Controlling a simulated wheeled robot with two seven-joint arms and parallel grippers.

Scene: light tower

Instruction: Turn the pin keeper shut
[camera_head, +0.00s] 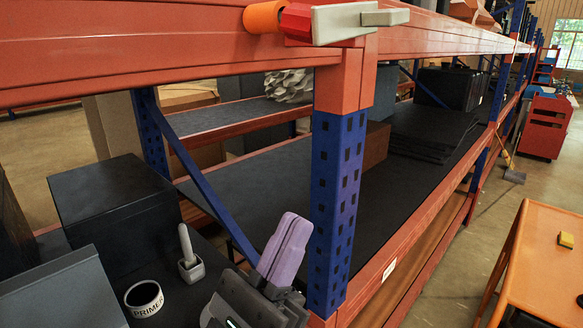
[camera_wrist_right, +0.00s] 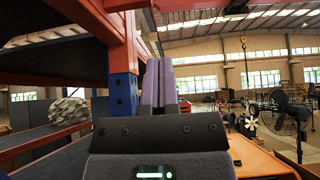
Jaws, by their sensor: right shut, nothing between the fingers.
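The pin keeper (camera_head: 345,22) is a pale grey block with a short tab sticking out to the right, at the front of the orange-red beam above the post. A red faceted piece (camera_head: 296,22) and an orange cylinder (camera_head: 265,16) adjoin it on the left. My right gripper (camera_head: 293,222) is shut and empty, its purple fingers pointing up in front of the blue post, well below the keeper and apart from it. In the right wrist view its fingers (camera_wrist_right: 160,62) stand upright side by side. I cannot make out the keeper there. My left gripper is not in view.
The blue post (camera_head: 335,190) and orange-red beam (camera_head: 170,50) stand close to my right gripper. An orange table (camera_head: 550,270) is at right.

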